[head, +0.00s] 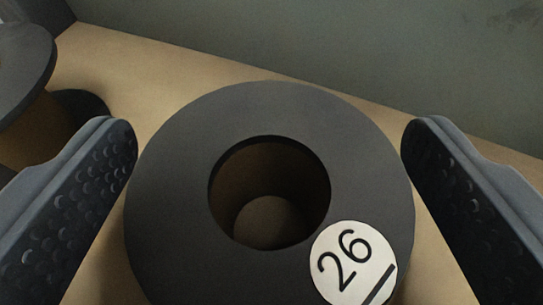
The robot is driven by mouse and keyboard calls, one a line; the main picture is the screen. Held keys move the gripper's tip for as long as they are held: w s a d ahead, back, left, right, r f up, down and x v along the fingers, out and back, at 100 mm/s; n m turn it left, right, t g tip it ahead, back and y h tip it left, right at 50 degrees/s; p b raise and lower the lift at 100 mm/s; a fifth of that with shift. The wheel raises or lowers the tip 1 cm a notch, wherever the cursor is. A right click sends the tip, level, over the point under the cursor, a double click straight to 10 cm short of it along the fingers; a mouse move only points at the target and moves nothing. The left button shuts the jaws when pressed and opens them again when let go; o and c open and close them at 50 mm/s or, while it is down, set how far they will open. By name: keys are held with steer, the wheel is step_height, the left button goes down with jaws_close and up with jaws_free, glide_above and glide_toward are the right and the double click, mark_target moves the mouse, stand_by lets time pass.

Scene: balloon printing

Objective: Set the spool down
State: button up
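A dark grey spool (165,205) stands upright in the middle of the head view, seen from above. Its round top flange has a central hole (270,190) and a white round label (352,262) reading 26. A light brown surface shows through the hole. My gripper (269,145) is open, with one studded finger on each side of the spool. The studded pads show, and strips of brown surface are visible between the fingers and the flange lower down. The fingertips look very close to the rim; I cannot tell whether they touch. The spool's base is hidden beneath its flange.
Another dark spool (22,65) with a brown core stands at the far left, partly behind my left finger. The light brown surface (190,65) is clear behind the spool and ends at a grey-green wall (330,45).

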steer(key=shift+r, duration=0.15)
steer(key=b+v, duration=0.3)
steer(key=v, duration=0.9)
stand_by(0.3)
